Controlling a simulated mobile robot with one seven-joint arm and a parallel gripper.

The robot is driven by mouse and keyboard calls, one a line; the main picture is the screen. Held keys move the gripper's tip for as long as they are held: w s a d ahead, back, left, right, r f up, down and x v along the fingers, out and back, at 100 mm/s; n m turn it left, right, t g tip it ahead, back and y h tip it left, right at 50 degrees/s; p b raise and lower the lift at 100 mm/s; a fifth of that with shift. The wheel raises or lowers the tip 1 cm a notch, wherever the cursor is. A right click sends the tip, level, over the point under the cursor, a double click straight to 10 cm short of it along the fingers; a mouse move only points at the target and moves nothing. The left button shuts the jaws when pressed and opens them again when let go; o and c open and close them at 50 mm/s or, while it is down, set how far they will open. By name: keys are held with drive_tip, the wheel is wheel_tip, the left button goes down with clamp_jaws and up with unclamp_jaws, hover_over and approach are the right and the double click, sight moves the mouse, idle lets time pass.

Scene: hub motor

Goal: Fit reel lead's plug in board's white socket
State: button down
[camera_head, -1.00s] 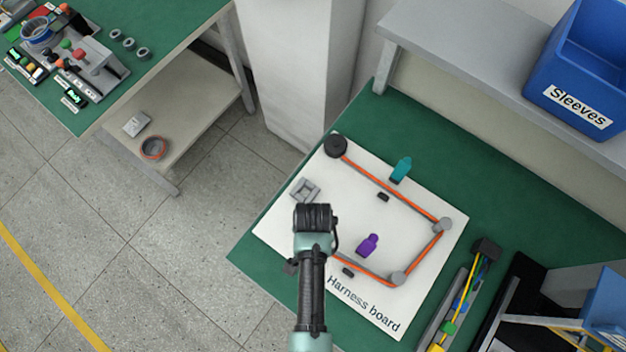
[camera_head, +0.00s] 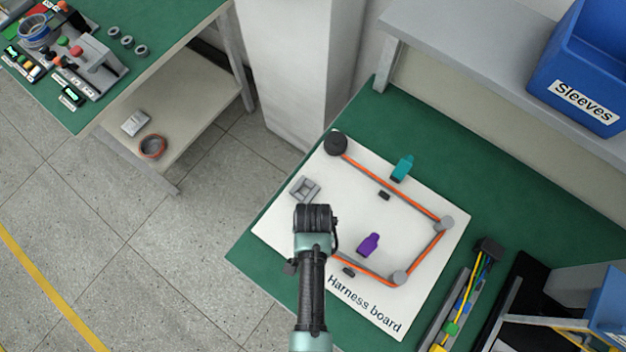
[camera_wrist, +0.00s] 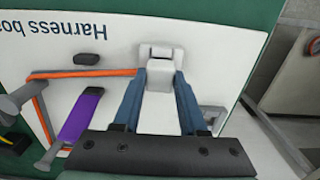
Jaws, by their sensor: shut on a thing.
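My gripper (camera_wrist: 160,82) is shut on a pale plug (camera_wrist: 158,95), gripped between its two blue fingers over the harness board (camera_head: 275,228). A white block that looks like the socket (camera_wrist: 160,52) is directly beyond the plug in the wrist view. The two look close or touching; I cannot tell whether the plug is seated. The orange lead (camera_head: 388,188) runs from the dark round reel (camera_head: 335,143) around grey posts (camera_head: 443,224) towards the gripper. In the head view my arm hides the fingers, plug and white socket.
A purple piece (camera_head: 369,244) and a teal piece (camera_head: 402,168) stand on the board. A grey square frame (camera_head: 305,190) lies near its left edge. A tray of coloured wires (camera_head: 465,305) is at the right. A shelf with a blue Sleeves bin (camera_head: 583,70) stands behind.

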drive_tip(key=shift+f, duration=0.25)
drive_tip(key=shift+c, duration=1.9)
unclamp_jaws()
wheel_tip(320, 180, up, 13)
drive_tip(key=shift+b, duration=0.45)
